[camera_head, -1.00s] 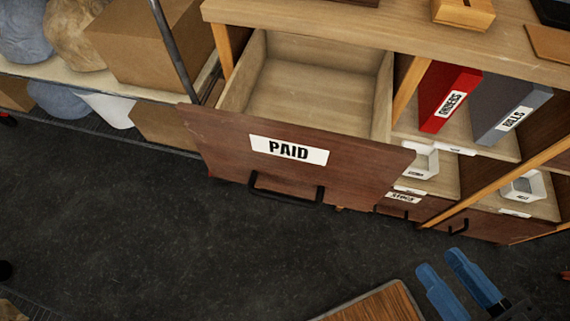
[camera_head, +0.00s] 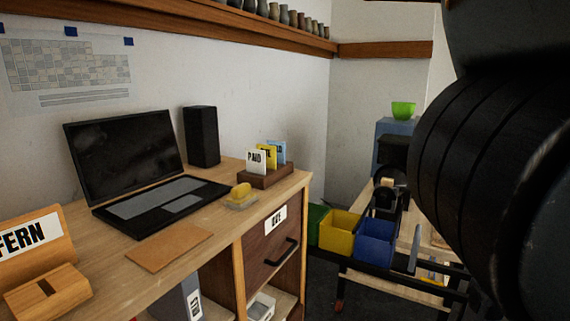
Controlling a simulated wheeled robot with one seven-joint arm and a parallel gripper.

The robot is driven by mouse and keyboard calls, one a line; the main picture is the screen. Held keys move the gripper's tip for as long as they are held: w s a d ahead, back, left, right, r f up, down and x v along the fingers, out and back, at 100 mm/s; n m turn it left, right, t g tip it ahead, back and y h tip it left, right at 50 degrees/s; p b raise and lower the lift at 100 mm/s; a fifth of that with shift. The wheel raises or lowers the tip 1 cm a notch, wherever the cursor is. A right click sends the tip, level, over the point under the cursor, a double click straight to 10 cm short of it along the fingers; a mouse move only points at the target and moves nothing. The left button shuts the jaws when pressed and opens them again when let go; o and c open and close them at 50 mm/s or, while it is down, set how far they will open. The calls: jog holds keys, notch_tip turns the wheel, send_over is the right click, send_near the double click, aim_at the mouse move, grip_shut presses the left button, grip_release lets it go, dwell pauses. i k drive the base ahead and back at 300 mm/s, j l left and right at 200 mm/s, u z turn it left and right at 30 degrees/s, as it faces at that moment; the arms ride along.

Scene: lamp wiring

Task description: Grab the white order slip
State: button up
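A white slip marked PAID (camera_head: 257,161) stands upright in a small dark wooden holder (camera_head: 265,178) on the desk, to the right of the black speaker. A yellow slip (camera_head: 268,154) and a blue slip (camera_head: 279,150) stand beside it in the same holder, their lettering partly covered. My gripper is not in view. A large black part of my arm fills the right side of the picture and hides what lies behind it.
The desk (camera_head: 215,227) holds an open laptop (camera_head: 140,165), a speaker (camera_head: 202,136), a yellow block (camera_head: 241,192) and a brown pad (camera_head: 170,247). Yellow (camera_head: 340,232) and blue (camera_head: 374,243) bins stand past the desk's right edge. A closed drawer (camera_head: 270,246) sits below the holder.

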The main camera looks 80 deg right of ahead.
aim_at(255, 159)
jog(key=z, duration=1.6)
jog(key=l+u, duration=0.2)
